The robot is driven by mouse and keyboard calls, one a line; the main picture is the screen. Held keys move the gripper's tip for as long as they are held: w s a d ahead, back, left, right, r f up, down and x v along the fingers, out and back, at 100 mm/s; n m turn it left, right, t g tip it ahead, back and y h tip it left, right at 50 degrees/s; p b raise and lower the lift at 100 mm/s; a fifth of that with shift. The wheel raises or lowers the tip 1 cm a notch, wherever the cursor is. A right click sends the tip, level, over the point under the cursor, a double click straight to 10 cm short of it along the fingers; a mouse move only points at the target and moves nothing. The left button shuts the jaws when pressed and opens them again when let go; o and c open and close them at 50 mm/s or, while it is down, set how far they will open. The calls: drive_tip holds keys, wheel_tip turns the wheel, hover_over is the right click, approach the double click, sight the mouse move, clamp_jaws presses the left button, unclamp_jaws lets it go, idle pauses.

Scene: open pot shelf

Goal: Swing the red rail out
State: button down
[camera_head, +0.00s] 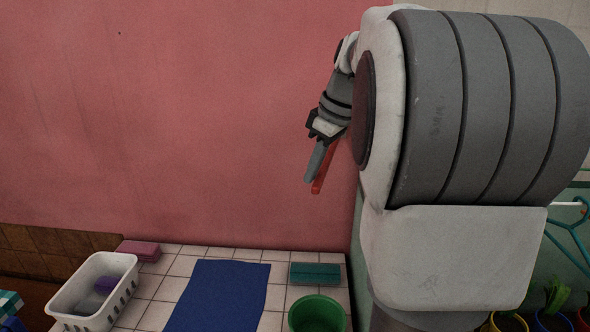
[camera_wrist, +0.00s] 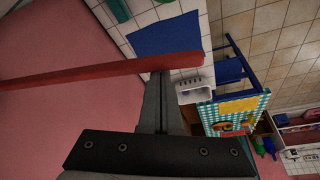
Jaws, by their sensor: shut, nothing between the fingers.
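The red rail (camera_head: 321,181) is a thin bar seen in the head view just behind and right of my gripper's fingers. Its upper part is hidden by my arm. In the wrist view the red rail (camera_wrist: 100,74) runs from the left edge to a free end right of the fingertips. My gripper (camera_head: 311,178) points down in front of the pink wall, with its fingers together and empty. In the wrist view my gripper's fingertips (camera_wrist: 160,76) reach the rail's near edge, close to its free end. I cannot tell whether they touch it.
Below is a white-tiled top with a blue mat (camera_head: 220,296), a white basket (camera_head: 117,264), a pink block (camera_head: 140,250), a teal block (camera_head: 315,273) and a green bucket (camera_head: 317,315). Potted plants and a teal hanger (camera_head: 572,238) are at lower right. Air left of my gripper is clear.

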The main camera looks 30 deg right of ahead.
drive_tip(key=shift+w+a, duration=0.1)
wheel_tip(320, 180, up, 10)
drive_tip(key=p, duration=0.1)
drive_tip(key=shift+w+a+f, duration=0.15)
drive_tip(key=shift+f, duration=0.1)
idle(0.4)
